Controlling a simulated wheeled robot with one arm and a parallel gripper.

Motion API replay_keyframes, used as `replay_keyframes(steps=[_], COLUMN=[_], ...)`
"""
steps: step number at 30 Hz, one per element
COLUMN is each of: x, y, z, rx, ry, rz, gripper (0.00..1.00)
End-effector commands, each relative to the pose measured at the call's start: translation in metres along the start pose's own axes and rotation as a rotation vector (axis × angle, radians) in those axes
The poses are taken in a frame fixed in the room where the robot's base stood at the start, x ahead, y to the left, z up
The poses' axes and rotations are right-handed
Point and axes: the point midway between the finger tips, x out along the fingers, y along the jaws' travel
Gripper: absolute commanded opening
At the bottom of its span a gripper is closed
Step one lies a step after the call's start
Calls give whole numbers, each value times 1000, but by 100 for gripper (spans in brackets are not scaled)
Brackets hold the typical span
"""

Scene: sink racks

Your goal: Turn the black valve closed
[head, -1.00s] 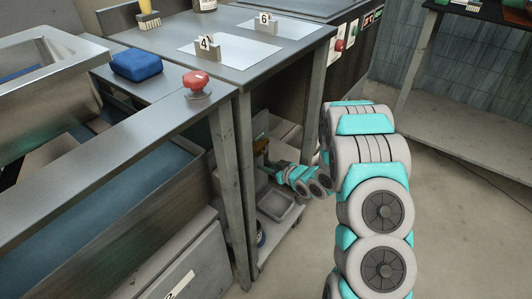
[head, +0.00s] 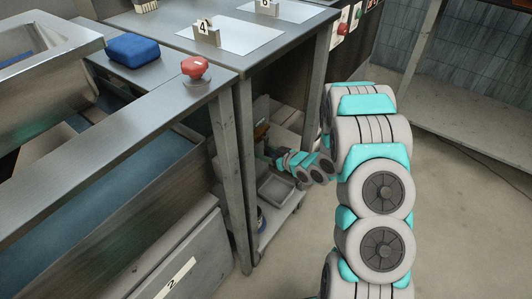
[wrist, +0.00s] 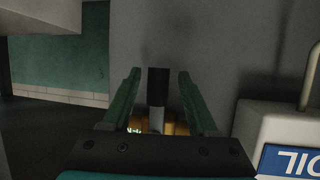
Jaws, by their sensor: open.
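The black valve handle (wrist: 158,86) stands upright in the wrist view, on a grey stem above a brass-coloured body (wrist: 172,128). My gripper (wrist: 160,74) is open, with one green finger on each side of the handle and a visible gap to both. Whether the handle lies fully at fingertip depth I cannot tell. In the head view my forearm reaches under the metal table, and my gripper (head: 267,150) is small and dark there. The black handle cannot be made out in that view; only a brownish patch shows near the gripper.
A metal table leg (head: 244,185) stands left of my forearm. A grey tray (head: 275,188) sits on the low shelf below it. A red knob (head: 194,67) and a blue cloth-like block (head: 134,49) are on top. In the wrist view a white container (wrist: 275,130) stands close at right.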

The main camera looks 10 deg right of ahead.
Motion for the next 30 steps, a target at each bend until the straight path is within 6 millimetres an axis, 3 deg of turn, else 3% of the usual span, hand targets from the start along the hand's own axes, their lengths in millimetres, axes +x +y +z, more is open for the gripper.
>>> replay_keyframes(steps=[8, 21, 30], x=[-10, -71, -78], y=[1, 1, 0], z=[0, 0, 0], rx=[0, -1, -1], ry=[0, 1, 0], rz=[3, 2, -1], gripper=[59, 59, 59])
